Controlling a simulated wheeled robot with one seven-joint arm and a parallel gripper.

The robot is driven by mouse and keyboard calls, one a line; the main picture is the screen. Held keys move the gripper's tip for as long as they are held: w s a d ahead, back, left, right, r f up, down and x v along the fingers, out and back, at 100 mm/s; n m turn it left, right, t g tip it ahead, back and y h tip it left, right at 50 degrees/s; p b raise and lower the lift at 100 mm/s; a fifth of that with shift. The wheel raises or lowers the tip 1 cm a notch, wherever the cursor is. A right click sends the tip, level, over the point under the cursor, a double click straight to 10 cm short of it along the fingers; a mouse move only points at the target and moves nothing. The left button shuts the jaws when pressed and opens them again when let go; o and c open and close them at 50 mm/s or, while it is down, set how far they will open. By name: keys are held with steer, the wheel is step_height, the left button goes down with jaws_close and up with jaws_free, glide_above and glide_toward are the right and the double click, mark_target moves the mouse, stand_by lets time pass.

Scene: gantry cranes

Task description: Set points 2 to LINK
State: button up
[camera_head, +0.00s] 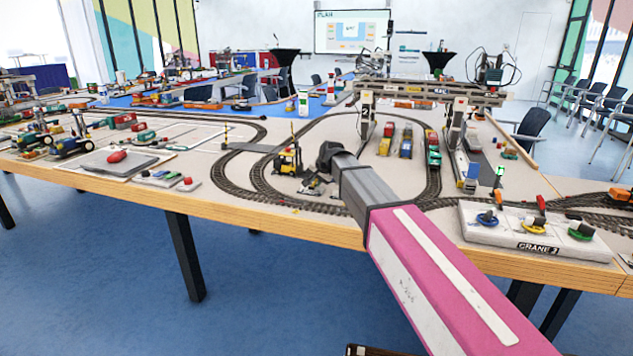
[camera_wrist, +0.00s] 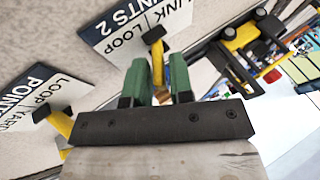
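The POINTS 2 plate (camera_wrist: 130,25) is dark blue and white, with the words LINK and LOOP, at the top of the wrist view. Its yellow lever (camera_wrist: 157,62) with a dark knob stands in front of the plate, the knob near the border between the two words. My gripper (camera_wrist: 158,80) has green fingers spread apart, with the lever showing in the gap between them. I cannot tell whether either finger touches it. In the head view, my arm hides the lever, and the fingers are too small to make out.
A second POINTS plate (camera_wrist: 35,95), with LOOP and a partly cut-off word, and its yellow lever (camera_wrist: 60,122) are close on the left. A yellow and black vehicle (camera_head: 289,158) stands beside the track.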

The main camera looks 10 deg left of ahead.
mark_target(308, 188)
steer(key=shift+w+a+f, duration=0.1)
steer(key=shift+f, duration=0.1)
jaws_close()
steer(key=shift+a, duration=0.1)
steer(key=shift+a+r+h, duration=0.15)
steer(key=shift+a+h, duration=0.2)
steer(key=shift+h, duration=0.65)
steer(key=h, duration=0.1)
steer(key=a+n+h, duration=0.1)
steer(key=h, duration=0.1)
steer(key=shift+w+r, duration=0.1)
steer(key=shift+w, duration=0.05)
steer(key=h, duration=0.1)
steer(key=a+h, duration=0.1)
steer(key=h, duration=0.1)
steer(key=n+h, duration=0.1)
steer(key=h, duration=0.1)
steer(key=shift+a+f+g, duration=0.2)
steer(key=shift+f+g, duration=0.05)
steer(key=shift+g, duration=0.05)
steer(key=shift+h, duration=0.3)
